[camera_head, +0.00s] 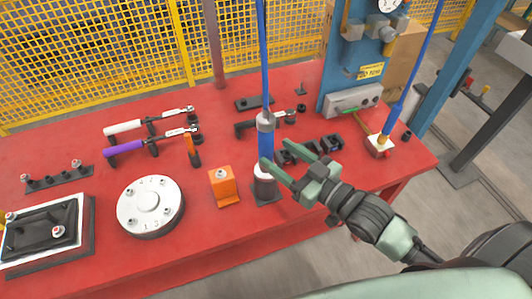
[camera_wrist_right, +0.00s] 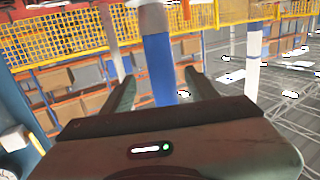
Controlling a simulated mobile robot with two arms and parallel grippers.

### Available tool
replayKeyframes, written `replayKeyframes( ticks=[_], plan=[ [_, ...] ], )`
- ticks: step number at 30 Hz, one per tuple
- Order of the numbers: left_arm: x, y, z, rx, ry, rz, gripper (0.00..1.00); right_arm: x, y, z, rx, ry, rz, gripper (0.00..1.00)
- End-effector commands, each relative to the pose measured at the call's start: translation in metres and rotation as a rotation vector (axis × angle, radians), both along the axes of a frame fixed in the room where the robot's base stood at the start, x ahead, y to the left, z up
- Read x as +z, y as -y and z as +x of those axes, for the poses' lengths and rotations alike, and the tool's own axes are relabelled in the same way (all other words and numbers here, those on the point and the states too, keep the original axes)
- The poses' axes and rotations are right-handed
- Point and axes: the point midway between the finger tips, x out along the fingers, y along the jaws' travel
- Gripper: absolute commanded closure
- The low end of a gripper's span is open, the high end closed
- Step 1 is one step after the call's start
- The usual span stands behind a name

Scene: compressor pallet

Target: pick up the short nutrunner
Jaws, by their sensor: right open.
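A blue upright nutrunner (camera_head: 265,145) with a grey collar hangs on a blue hose, its lower end at a white-topped dark holder on the red table. I take it for the short nutrunner. My right gripper (camera_head: 274,152) is open at its body, one fingertip overlapping it and the other just right of it. In the right wrist view the blue body (camera_wrist_right: 158,65) shows between the two open fingers (camera_wrist_right: 160,80), with space on both sides. I cannot tell how deep it sits between them. My left gripper is out of view.
A second blue-hosed tool (camera_head: 391,127) stands at the table's right in a pale holder. An orange bracket (camera_head: 224,187) and a round silver flange (camera_head: 150,205) stand left of the nutrunner. Small dark blocks (camera_head: 331,143) lie behind my right gripper. Torque wrenches (camera_head: 150,143) rest at the back left.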

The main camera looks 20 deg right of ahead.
Motion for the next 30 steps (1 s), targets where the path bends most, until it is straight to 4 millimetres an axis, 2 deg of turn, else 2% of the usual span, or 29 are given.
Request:
replayKeyframes(
  ticks=[5, 13, 21, 30],
  plan=[
    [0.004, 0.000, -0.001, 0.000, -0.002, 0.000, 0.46, 0.014, -0.004, 0.011, 0.018, 0.054, 0.029, 0.41],
    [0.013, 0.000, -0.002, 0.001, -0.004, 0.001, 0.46, 0.015, -0.016, 0.032, 0.018, 0.052, 0.028, 0.41],
    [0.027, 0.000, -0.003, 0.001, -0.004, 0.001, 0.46, 0.013, -0.035, 0.065, 0.018, 0.051, 0.028, 0.41],
    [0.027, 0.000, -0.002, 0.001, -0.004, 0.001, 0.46, 0.011, -0.037, 0.069, 0.019, 0.049, 0.027, 0.41]
  ],
)
